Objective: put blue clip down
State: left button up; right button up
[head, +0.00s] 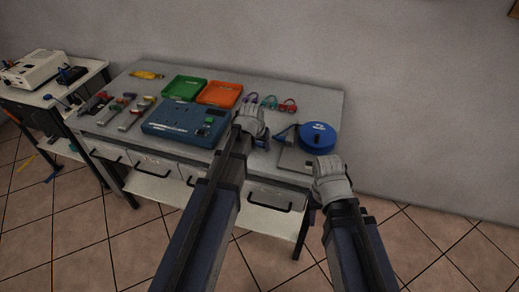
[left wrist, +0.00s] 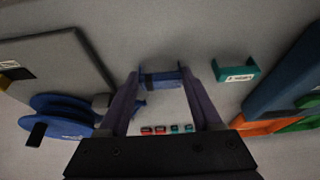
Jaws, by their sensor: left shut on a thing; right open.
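The blue clip (left wrist: 160,81) is between the fingertips of my left gripper (left wrist: 161,76) in the left wrist view. That gripper is shut on it, over the grey table top; I cannot tell whether the clip touches the table. In the head view my left gripper (head: 252,130) is at the table's middle, right of the dark blue box, and mostly hides the clip. My right gripper (head: 330,178) is open near the table's right front edge, beside a grey plate. A teal clip (left wrist: 237,75) with a white label lies right of the blue clip in the wrist view.
A blue cable spool (head: 318,136) and a grey plate (head: 294,157) are on the right. The dark blue box (head: 180,124), green tray (head: 184,87) and orange tray (head: 220,94) are on the left. Several small coloured connectors (head: 270,103) lie behind my left gripper.

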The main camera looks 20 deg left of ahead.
pick_arm(q)
jog(key=shift+f, duration=0.15)
jog(key=o, duration=1.4)
